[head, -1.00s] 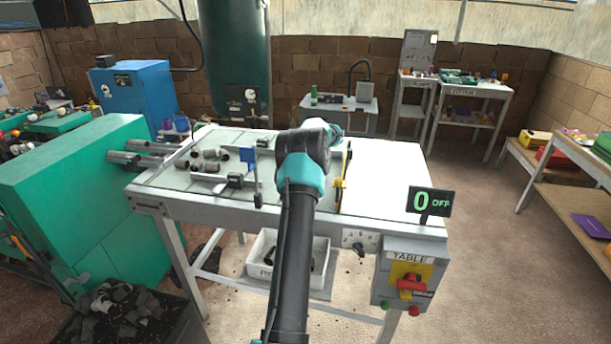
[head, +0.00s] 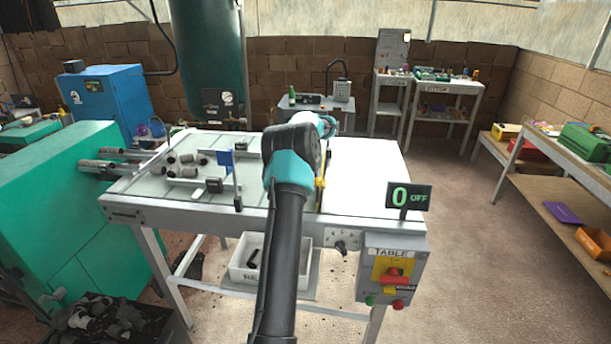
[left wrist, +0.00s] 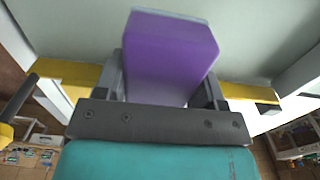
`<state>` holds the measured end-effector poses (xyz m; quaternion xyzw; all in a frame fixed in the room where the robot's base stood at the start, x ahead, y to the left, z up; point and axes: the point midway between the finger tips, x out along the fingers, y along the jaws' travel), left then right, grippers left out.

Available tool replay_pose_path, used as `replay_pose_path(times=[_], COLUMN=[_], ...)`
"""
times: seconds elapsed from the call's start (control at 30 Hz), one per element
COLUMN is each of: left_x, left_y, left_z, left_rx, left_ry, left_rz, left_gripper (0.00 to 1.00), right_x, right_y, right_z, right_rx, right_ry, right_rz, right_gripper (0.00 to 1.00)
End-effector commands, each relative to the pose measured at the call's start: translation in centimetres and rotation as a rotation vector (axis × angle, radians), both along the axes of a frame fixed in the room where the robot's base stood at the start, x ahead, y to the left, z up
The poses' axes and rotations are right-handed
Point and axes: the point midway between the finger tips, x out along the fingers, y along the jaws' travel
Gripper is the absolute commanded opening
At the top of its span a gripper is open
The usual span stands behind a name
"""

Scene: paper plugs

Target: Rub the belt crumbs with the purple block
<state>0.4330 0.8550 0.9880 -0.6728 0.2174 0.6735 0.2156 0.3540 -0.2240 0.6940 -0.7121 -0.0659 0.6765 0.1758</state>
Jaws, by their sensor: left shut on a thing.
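The purple block (left wrist: 175,55) is between the fingers of my left gripper (left wrist: 168,88) in the left wrist view. The gripper is shut on it, and its pale far end points at a grey-green surface (left wrist: 260,35). In the head view my left arm reaches over the white table (head: 365,170); its own links hide the gripper and the block. I cannot make out belt crumbs in either view. My right gripper is not in view.
A yellow bar (left wrist: 75,72) runs close behind the block. Several grey tube pieces (head: 185,165) lie on the table's left part. An OFF sign (head: 408,196) stands at the front right edge above a switch box (head: 390,270). The table's right part is clear.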

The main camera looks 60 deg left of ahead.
Motion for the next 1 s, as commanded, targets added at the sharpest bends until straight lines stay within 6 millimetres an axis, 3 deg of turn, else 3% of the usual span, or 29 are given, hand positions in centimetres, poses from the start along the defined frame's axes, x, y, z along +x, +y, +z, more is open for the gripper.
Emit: replay_pose_path(times=[0.47,1.0], left_x=[0.1,0.0], left_y=[0.0,0.0], left_z=[4.2,4.5], left_rx=[0.003,0.002], left_ry=[-0.003,-0.002], left_rz=[0.000,0.000], left_gripper=[0.41,0.41], right_x=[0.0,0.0], right_y=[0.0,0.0], right_z=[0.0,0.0], right_rx=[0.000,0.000], right_ry=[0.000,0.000], right_rz=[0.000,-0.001], right_gripper=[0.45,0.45])
